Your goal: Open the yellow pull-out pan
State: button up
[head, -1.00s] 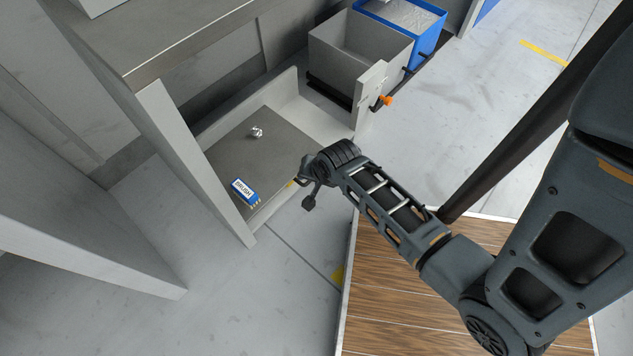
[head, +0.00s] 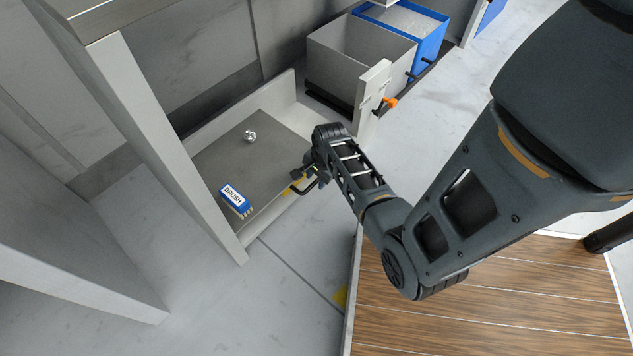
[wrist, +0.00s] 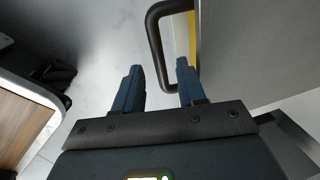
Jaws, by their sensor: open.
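The pull-out pan (head: 222,160) is a flat grey plate low in the press in the head view. Yellow patches show on its front edge (head: 287,191), partly behind my gripper. Its black loop handle (head: 311,187) sticks out at the front. In the wrist view, the handle (wrist: 153,35) stands in front of a yellow strip (wrist: 192,40). My gripper (wrist: 160,66) is open, and the handle's bar appears between its two fingertips, close to the right one. I cannot tell the depth or whether they touch. The gripper (head: 300,178) also shows beside the handle in the head view.
A blue-and-white brush box (head: 234,199) and a small metal piece (head: 249,136) lie on the pan. A grey bin (head: 350,55) and a blue bin (head: 418,40) stand behind, near an orange-tipped lever (head: 390,102). A white post (head: 175,150) stands left.

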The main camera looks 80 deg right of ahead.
jog(key=shift+w+f, duration=0.1)
jog(key=shift+f, duration=0.35)
jog(key=shift+c, duration=0.2)
grip_shut()
